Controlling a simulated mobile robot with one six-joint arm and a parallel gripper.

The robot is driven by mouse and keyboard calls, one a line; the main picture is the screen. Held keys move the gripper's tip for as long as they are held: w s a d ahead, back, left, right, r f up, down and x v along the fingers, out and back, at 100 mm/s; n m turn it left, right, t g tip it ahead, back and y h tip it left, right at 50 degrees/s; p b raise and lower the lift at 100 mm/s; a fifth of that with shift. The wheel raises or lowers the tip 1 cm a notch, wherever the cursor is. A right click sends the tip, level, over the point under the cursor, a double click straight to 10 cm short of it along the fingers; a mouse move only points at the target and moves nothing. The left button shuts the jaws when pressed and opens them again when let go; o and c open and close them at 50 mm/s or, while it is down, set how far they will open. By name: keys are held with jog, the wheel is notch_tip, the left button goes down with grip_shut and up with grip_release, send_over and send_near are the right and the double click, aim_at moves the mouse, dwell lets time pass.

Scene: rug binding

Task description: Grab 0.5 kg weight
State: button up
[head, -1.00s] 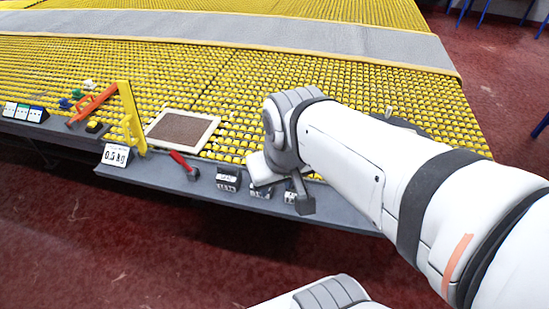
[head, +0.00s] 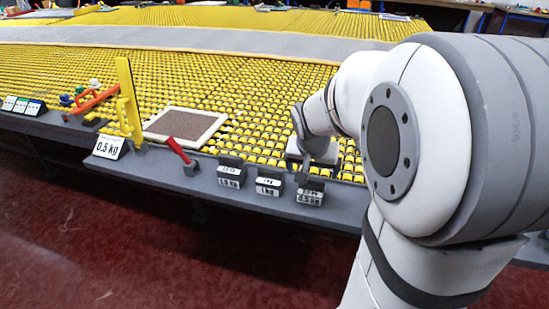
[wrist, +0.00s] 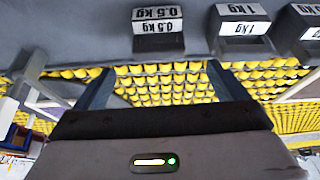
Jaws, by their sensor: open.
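The 0.5 kg weight (head: 309,194) is a small dark block with white labels, rightmost of three on the grey ledge. In the wrist view the 0.5 kg weight (wrist: 158,43) appears upside down at the top centre. My gripper (head: 315,168) is close behind and above it in the head view. In the wrist view my gripper (wrist: 159,70) is open and empty, its two fingers spread wide. The weight lies beyond the fingertips, roughly in line with the gap. I see no contact with it.
The 1 kg weight (head: 268,187) and another labelled weight (head: 229,177) stand left of it. The yellow studded surface (head: 270,88) lies behind.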

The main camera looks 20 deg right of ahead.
aim_at(313, 179)
jog(key=shift+x, duration=1.15)
jog(key=b+x, duration=0.1)
jog(key=x, duration=0.6)
jog(key=shift+d, duration=0.15)
jog(key=shift+c, duration=0.2)
jog(key=c, duration=1.4)
